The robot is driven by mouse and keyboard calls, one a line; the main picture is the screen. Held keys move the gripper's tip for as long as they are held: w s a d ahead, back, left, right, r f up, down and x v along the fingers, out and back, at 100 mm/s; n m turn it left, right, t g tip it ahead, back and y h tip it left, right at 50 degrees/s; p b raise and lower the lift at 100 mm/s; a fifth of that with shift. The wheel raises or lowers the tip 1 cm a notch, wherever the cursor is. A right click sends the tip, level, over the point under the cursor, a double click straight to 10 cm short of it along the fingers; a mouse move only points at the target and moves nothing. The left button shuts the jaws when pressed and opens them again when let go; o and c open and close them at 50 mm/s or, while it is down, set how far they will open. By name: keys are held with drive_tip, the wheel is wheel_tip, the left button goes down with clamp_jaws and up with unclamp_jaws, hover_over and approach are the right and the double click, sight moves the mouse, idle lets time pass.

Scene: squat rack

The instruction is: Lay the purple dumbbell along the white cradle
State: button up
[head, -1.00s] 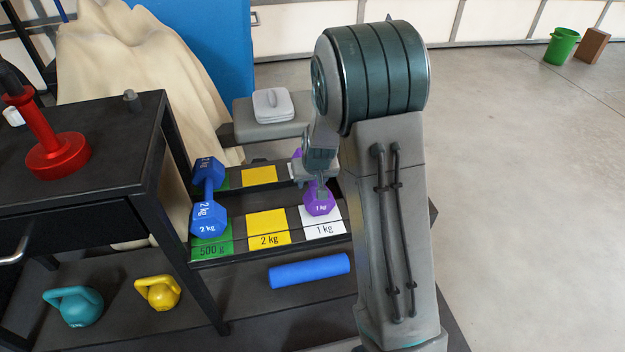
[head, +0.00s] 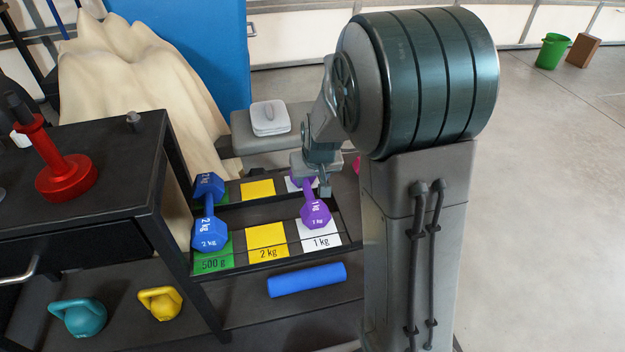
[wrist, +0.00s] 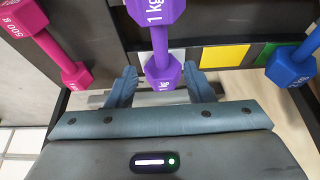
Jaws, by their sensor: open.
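The purple dumbbell (head: 315,214) lies lengthwise along the white cradle (head: 320,238), its near head by the front "1 kg" label and its far head by the rear white pad, partly hidden by my gripper. My gripper (head: 322,186) is over the far half of the dumbbell. In the wrist view, the open fingers of my gripper (wrist: 160,76) stand on either side of the purple dumbbell (wrist: 160,45), with gaps visible at both sides. A white patch of the cradle shows beside its handle.
A blue 2 kg dumbbell (head: 208,212) lies on the green 500 g cradle at left. The yellow 2 kg cradle (head: 267,238) is empty. A pink dumbbell (wrist: 55,45) lies to the other side. A blue roller (head: 307,280) and kettlebells sit on the lower shelf.

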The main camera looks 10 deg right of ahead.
drive_tip(key=s+r+g, duration=0.1)
drive_tip(key=s+r, duration=0.2)
drive_tip(key=s, duration=0.8)
drive_tip(key=s+r+g, duration=0.2)
drive_tip(key=s+r, duration=0.2)
drive_tip(key=s, duration=0.8)
